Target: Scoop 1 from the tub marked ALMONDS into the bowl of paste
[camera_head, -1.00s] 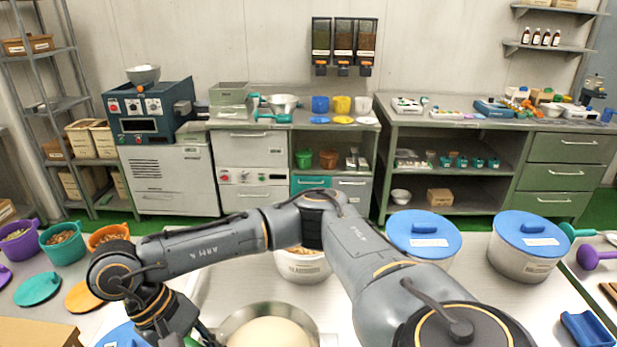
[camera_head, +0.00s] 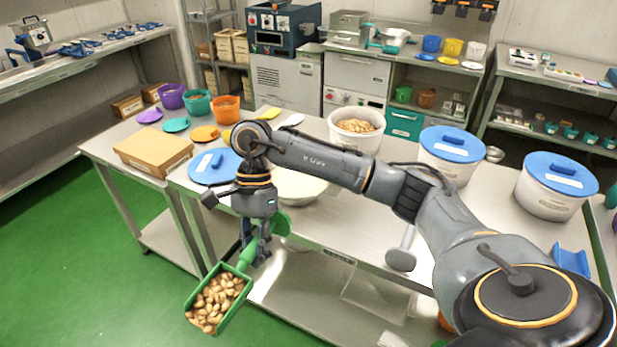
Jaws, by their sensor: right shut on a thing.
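My right gripper (camera_head: 255,250) is shut on a green scoop (camera_head: 246,260), which hangs tilted in front of the table's front edge, above the floor. The scoop is filled with tan, almond-like nuts (camera_head: 215,300). The bowl of paste (camera_head: 322,190) is on the table behind my right arm, which hides part of it; pale, smooth paste (camera_head: 296,186) shows inside. An open white tub (camera_head: 352,138) with nuts in it stands farther back; its label is too small to read. My left gripper is out of view.
Two white tubs with blue lids (camera_head: 452,143) (camera_head: 558,173) stand at the right. A loose blue lid (camera_head: 214,167) and a cardboard box (camera_head: 153,150) lie at the left. Purple, teal and orange pails (camera_head: 226,110) stand behind. Open green floor is at the lower left.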

